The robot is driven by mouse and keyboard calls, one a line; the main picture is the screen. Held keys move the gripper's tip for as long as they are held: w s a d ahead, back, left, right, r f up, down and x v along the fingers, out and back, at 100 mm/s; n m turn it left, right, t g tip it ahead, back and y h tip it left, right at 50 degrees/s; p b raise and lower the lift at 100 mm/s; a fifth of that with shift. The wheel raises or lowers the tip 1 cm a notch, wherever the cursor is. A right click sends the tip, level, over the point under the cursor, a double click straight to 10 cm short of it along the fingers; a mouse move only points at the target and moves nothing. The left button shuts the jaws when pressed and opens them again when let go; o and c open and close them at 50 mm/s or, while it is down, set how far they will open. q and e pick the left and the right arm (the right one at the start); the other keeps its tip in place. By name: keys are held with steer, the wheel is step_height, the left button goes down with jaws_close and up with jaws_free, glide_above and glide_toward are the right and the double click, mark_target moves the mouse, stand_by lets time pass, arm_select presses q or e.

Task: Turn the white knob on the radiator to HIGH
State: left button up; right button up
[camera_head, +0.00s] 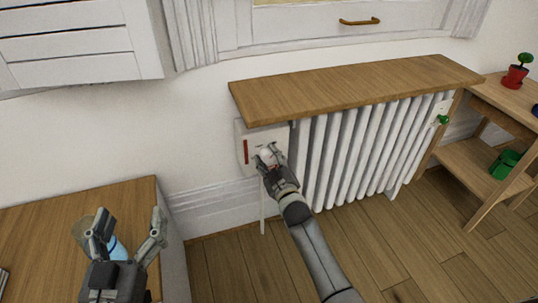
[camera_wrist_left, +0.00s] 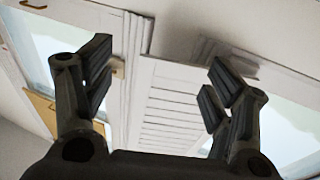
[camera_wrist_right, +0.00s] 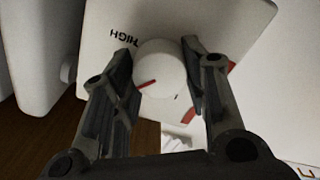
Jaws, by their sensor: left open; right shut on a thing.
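The white knob (camera_wrist_right: 163,66) sits on a white plate (camera_wrist_right: 235,15) at the left end of the white radiator (camera_head: 350,150). My right gripper (camera_head: 268,160) is shut on the knob, one finger on each side in the right wrist view. The knob's red line (camera_wrist_right: 148,83) points to the lower left of that view. The word HIGH (camera_wrist_right: 125,37), seen upside down, lies at the knob's upper left, away from the line. Fingers hide much of the knob in the head view. My left gripper (camera_head: 130,225) is open and apart from the radiator.
A wooden shelf board (camera_head: 350,85) overhangs the radiator and knob. A green knob (camera_head: 443,120) is at the radiator's right end. A wooden table (camera_head: 45,225) stands at left, with a bluish object (camera_head: 117,246) partly behind my left gripper. A shelf unit (camera_head: 470,160) stands at right.

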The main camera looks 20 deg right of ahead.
steer(key=m+p, duration=0.2)
steer(key=m, duration=0.2)
steer(key=m+p, duration=0.2)
steer(key=m, duration=0.4)
arm_select(q)
steer(key=s+a+f+g+y, duration=0.2)
steer(key=s+f+g, duration=0.4)
steer(key=f, duration=0.3)
steer(key=s+a+f+g+y, duration=0.1)
steer(key=s+a+f+g, duration=0.3)
steer(key=s+f+g, duration=0.3)
steer(key=shift+f+n+y, duration=0.4)
steer(key=shift+f, duration=0.45)
arm_select(e)
steer(key=shift+f+m, duration=0.1)
steer(key=shift+m, duration=1.4)
steer(key=o, duration=1)
steer(key=shift+o, duration=0.2)
steer(key=shift+d, duration=0.1)
arm_select(q)
steer(key=shift+s, duration=0.1)
arm_select(e)
steer(key=shift+s, duration=0.1)
steer(key=s, duration=1.1)
steer(key=shift+s+d, duration=0.2)
steer(key=shift+s, duration=0.2)
